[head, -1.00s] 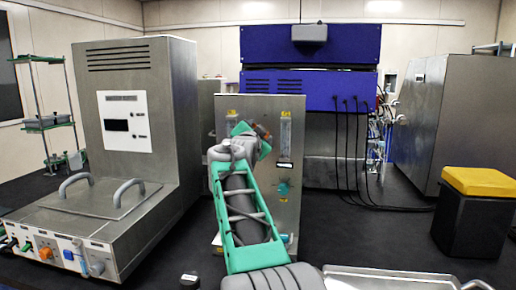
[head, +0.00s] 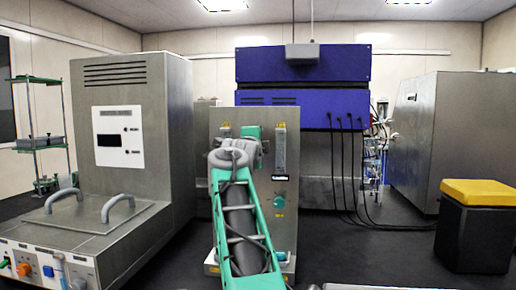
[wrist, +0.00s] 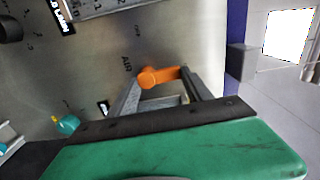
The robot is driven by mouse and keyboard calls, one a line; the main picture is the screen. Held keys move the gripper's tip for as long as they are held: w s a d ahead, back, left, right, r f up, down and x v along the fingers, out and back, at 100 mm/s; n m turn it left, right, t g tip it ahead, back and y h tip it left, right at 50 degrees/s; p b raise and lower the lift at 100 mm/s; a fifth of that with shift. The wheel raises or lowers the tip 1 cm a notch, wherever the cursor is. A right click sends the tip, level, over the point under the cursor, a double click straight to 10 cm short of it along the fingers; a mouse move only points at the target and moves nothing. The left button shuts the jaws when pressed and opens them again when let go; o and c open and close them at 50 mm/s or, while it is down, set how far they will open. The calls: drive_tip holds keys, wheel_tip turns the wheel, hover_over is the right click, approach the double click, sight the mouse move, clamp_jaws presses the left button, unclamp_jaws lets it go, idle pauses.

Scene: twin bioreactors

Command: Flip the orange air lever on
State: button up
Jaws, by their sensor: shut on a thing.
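The orange air lever (wrist: 152,77) sits on a grey metal panel in the wrist view, with the word AIR printed beside it. My gripper (wrist: 163,79) is at the lever, its two grey fingers on either side and shut on it. Part of the lever is hidden by the fingers. In the head view the panel (head: 287,225) stands straight ahead, and my arm covers the lever and the fingertips.
A teal knob (head: 279,202) and a flow gauge (head: 279,152) are on the panel's right side. A large steel unit (head: 160,110) with handles stands left. Cables hang behind the panel.

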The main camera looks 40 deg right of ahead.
drive_tip(key=shift+m, duration=0.3)
drive_tip(key=o, duration=1.4)
drive_tip(key=shift+c, duration=0.2)
drive_tip(key=b+v, duration=0.2)
drive_tip(key=v, duration=0.5)
drive_tip(key=shift+s+a, duration=0.25)
drive_tip(key=shift+a, duration=0.05)
